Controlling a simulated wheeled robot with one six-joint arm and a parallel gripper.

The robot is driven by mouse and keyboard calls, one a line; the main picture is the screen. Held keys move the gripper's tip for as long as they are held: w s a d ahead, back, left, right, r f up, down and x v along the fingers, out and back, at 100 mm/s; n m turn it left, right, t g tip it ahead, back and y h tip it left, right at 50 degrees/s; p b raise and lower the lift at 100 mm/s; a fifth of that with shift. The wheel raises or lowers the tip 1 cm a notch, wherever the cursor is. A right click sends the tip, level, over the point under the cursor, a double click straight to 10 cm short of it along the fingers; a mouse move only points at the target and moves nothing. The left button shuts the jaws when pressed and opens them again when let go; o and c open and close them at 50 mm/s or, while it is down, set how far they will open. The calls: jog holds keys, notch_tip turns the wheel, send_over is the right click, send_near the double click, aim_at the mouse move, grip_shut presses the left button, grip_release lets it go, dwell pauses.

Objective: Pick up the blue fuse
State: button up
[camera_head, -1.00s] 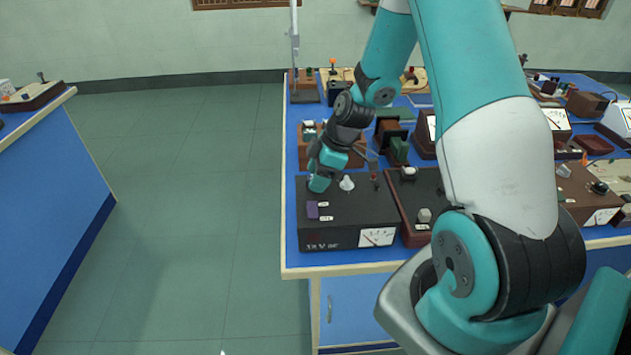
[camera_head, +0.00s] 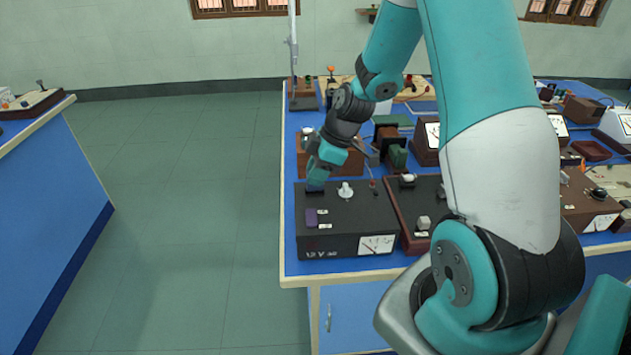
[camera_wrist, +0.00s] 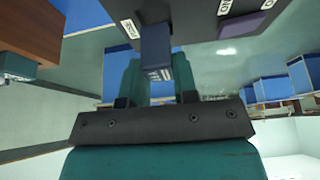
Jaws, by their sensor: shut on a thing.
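In the head view my gripper (camera_head: 319,174) is over the back left part of the black 12 V box (camera_head: 345,222). The fingers mostly hide the fuse there.
The black box has a white knob (camera_head: 345,190), a purple switch (camera_head: 311,217) and a meter (camera_head: 376,245). A brown box (camera_head: 402,210) stands close on its right. More instruments crowd the blue bench behind. The floor (camera_head: 190,230) to the left is clear.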

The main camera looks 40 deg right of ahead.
notch_tip(320, 180, up, 20)
jog(key=p, duration=0.2)
dwell(0.4)
